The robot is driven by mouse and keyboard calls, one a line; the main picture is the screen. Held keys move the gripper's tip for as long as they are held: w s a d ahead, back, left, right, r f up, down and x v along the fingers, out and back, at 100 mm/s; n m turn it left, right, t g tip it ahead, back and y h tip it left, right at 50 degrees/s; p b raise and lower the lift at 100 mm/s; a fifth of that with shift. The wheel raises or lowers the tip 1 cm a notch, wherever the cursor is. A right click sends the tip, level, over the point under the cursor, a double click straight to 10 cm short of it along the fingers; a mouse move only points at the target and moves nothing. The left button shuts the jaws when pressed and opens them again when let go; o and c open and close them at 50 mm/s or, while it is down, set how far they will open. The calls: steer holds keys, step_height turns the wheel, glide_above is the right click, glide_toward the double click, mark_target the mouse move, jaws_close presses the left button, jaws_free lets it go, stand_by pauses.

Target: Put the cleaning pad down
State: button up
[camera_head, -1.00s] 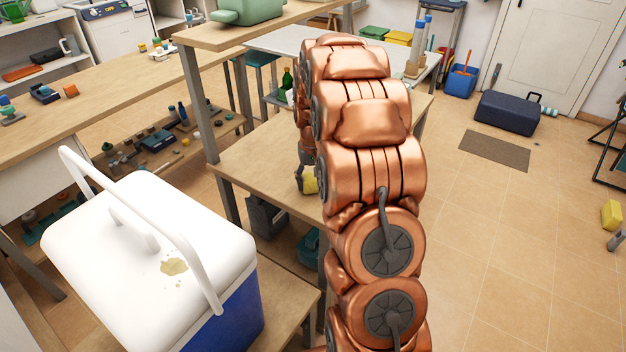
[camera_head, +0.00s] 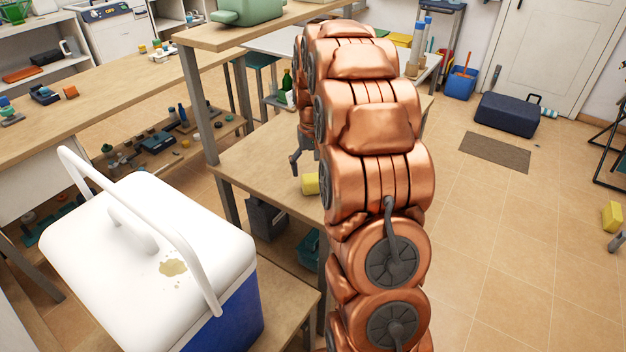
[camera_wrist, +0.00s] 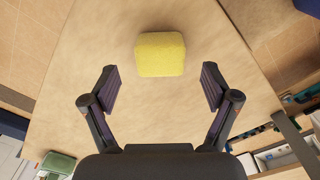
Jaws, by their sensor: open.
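The yellow cleaning pad (camera_head: 310,184) lies on the wooden table (camera_head: 262,150), partly hidden behind my copper arm in the head view. In the wrist view the pad (camera_wrist: 160,54) rests flat on the bare tabletop (camera_wrist: 75,70), beyond my fingertips and centred between them. My gripper (camera_wrist: 160,88) is open and empty, with its two dark fingers wide apart and clear of the pad. In the head view my gripper (camera_head: 298,158) shows only in part beside the arm, above the table and apart from the pad.
A white and blue cooler (camera_head: 110,240) with a raised handle and a stain on its lid stands at front left. A raised wooden shelf (camera_head: 215,38) is behind it. The tabletop around the pad is clear. A dark blue case (camera_head: 508,113) lies on the floor at right.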

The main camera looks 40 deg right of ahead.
mark_target(313, 178)
step_height(313, 178, up, 7)
steer(key=s+a+r+n+g, duration=0.1)
steer(key=s+a+r+n, duration=0.15)
steer(key=s+a, duration=1.2)
steer(key=s+a+f+n, duration=0.1)
steer(key=s+a+f, duration=0.1)
steer(key=s+a, duration=0.3)
steer(key=s+a+f+n+g, duration=0.1)
steer(key=s+a+f, duration=0.2)
steer(key=s, duration=1)
steer(key=shift+s+a+f+n+b, duration=0.25)
steer(key=shift+a+n+b, duration=0.1)
steer(key=shift+a, duration=0.8)
step_height(313, 178, up, 10)
steer(key=p, duration=1)
steer(key=shift+w+r, duration=0.1)
steer(key=shift+r, duration=0.15)
steer(key=shift+c, duration=0.4)
steer(key=shift+r, duration=0.1)
steer(key=shift+c, duration=0.7)
